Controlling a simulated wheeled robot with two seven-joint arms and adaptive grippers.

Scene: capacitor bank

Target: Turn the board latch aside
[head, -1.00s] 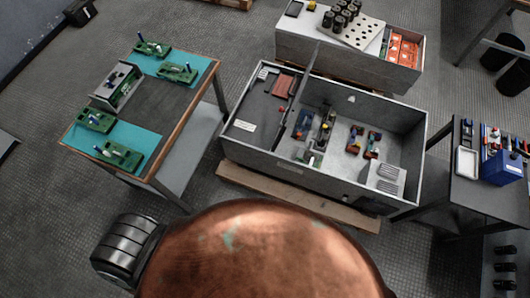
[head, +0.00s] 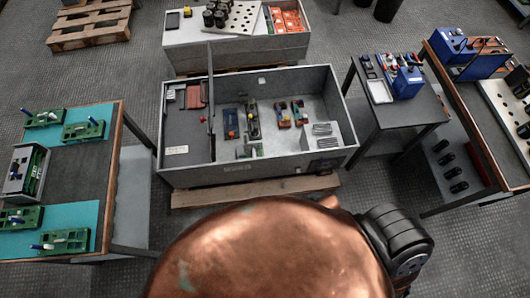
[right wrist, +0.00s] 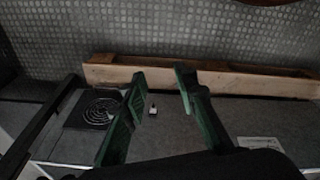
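An open grey cabinet (head: 262,176) stands ahead in the head view, with a divider panel (head: 211,100) and several components inside. A small green board (head: 249,150) shows near its front inner wall. I cannot make out a latch on it at this size. Other green circuit boards (head: 63,240) lie on the left table. My right gripper (right wrist: 160,75) shows in the right wrist view, its two dark green fingers apart with nothing between them. Beyond them are a grey panel with a round fan grille (right wrist: 98,110) and a wooden beam (right wrist: 240,82). My left gripper is out of view.
The left table (head: 75,160) has teal mats. A grey box (head: 240,50) with a perforated plate stands behind the cabinet. A dark table (head: 405,110) with blue units is to the right, and another bench (head: 480,110) beyond it. Clear floor lies between cabinet and left table.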

